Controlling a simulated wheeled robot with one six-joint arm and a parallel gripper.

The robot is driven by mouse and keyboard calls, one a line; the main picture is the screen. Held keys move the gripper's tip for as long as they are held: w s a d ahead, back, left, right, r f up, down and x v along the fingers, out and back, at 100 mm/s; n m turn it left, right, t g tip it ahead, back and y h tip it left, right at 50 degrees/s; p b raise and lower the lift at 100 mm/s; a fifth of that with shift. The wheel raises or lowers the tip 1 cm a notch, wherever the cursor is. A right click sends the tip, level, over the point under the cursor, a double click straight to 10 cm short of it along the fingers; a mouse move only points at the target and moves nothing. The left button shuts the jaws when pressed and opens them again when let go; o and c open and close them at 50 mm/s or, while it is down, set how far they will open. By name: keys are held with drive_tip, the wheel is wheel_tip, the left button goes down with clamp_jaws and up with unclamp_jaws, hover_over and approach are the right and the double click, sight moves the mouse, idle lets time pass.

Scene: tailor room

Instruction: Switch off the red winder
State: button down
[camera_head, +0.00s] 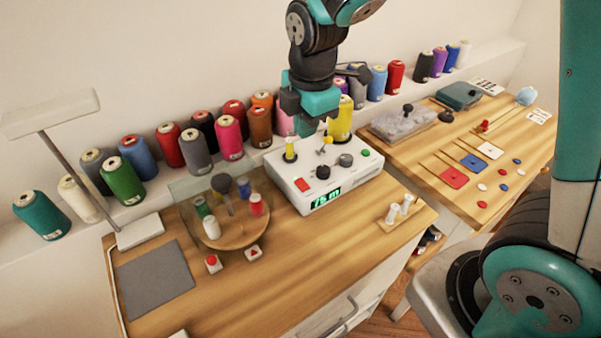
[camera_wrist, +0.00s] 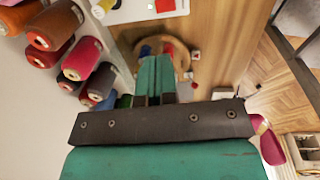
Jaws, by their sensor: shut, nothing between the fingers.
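A white winder box (camera_head: 335,180) stands on the wooden table under my arm. Its front has a red switch (camera_head: 302,185), a lit green display (camera_head: 326,198), a black and a grey knob, and a green button. A yellow spool (camera_head: 291,149) and a yellow-topped lever (camera_head: 326,143) stand on it. No red-bodied winder shows. The box's edge with the red switch (camera_wrist: 165,5) also appears at the top of the wrist view. My gripper (camera_wrist: 154,62) is shut and empty; in the head view it hangs above the box's back, its fingertips partly unclear.
Large thread cones line the wall shelf. A second table (camera_head: 490,208) with tools stands right.

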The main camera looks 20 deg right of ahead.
sight(300, 181)
drive_tip(key=f, duration=0.4)
drive_tip(key=w+f, duration=0.1)
drive_tip(key=f, duration=0.9)
drive_tip(key=shift+w+a+p, duration=0.15)
drive_tip(key=shift+w+p, duration=0.15)
drive_tip(key=shift+p, duration=0.05)
